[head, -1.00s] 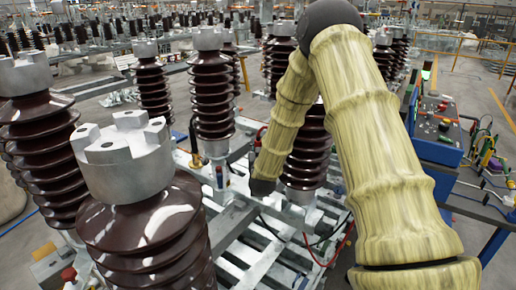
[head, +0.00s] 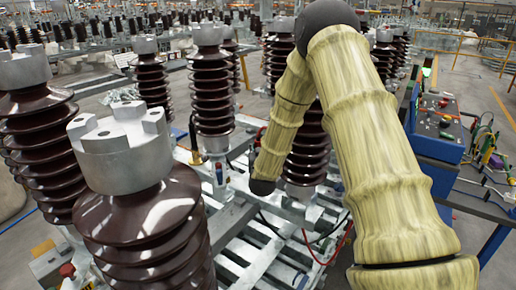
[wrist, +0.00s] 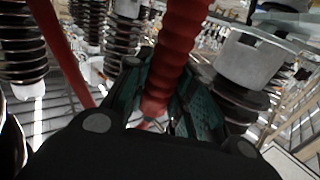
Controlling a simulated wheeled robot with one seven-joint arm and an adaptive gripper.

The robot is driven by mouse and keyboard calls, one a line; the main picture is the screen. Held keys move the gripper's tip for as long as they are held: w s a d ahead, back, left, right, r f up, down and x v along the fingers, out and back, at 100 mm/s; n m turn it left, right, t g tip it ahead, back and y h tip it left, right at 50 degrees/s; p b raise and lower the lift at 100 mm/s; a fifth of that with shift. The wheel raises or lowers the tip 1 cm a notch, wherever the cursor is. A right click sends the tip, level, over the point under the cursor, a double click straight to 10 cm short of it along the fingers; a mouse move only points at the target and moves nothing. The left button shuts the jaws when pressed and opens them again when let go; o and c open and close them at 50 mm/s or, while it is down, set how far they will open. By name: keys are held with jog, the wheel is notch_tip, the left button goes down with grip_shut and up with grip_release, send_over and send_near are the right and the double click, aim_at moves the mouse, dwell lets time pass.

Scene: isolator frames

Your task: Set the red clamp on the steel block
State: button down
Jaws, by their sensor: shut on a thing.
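In the wrist view my gripper (wrist: 163,108) has its green-padded fingers closed around a red ribbed piece, which I take to be the red clamp (wrist: 182,45). It runs up from between the fingers and out of the top of the picture. Its lower end is partly hidden by the fingers and the dark palm. In the head view my arm bends down to a dark wrist joint; the gripper and the clamp cannot be made out there. I cannot pick out the steel block for certain; a grey block (head: 50,267) with a red knob stands at the lower left.
A brown insulator with a notched metal cap (head: 118,155) stands close at front left. More insulators (head: 210,90) stand behind it over a slatted metal frame (head: 240,250). A blue control box (head: 438,125) is at right. A red cable (wrist: 60,50) crosses the wrist view's left.

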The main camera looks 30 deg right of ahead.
jog(key=shift+f+b, duration=0.55)
jog(key=shift+f, duration=0.2)
jog(key=c, duration=1.1)
grip_release()
jog(key=shift+c, duration=0.2)
jog(key=shift+s, duration=0.1)
jog(key=v, duration=1.2)
